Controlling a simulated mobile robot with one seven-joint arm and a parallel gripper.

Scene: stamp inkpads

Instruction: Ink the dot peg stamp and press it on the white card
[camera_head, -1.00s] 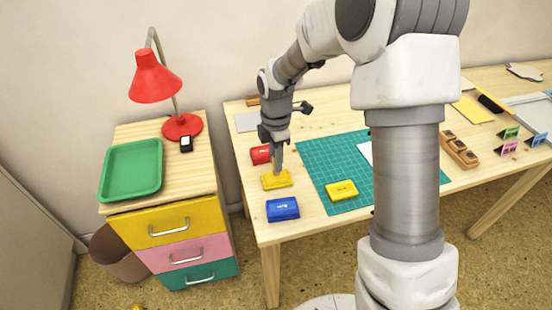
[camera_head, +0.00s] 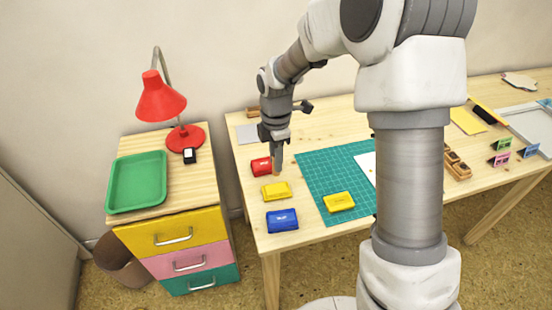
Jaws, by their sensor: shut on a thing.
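My gripper (camera_head: 277,162) points down over the left part of the table, shut on a small stamp whose tan lower end barely shows. It is just right of the red inkpad (camera_head: 261,167) and behind the yellow inkpad (camera_head: 276,191). I cannot tell its height or which stamp it holds. The blue inkpad (camera_head: 282,221) sits nearest the front edge. The white card (camera_head: 366,163) lies on the green cutting mat (camera_head: 322,175), partly hidden by my arm.
A yellow case (camera_head: 339,202) lies on the mat's front. A wooden stamp rack (camera_head: 457,167) and small coloured cards (camera_head: 501,159) stand to the right. A drawer unit with a green tray (camera_head: 137,182) and red lamp (camera_head: 161,99) stands left.

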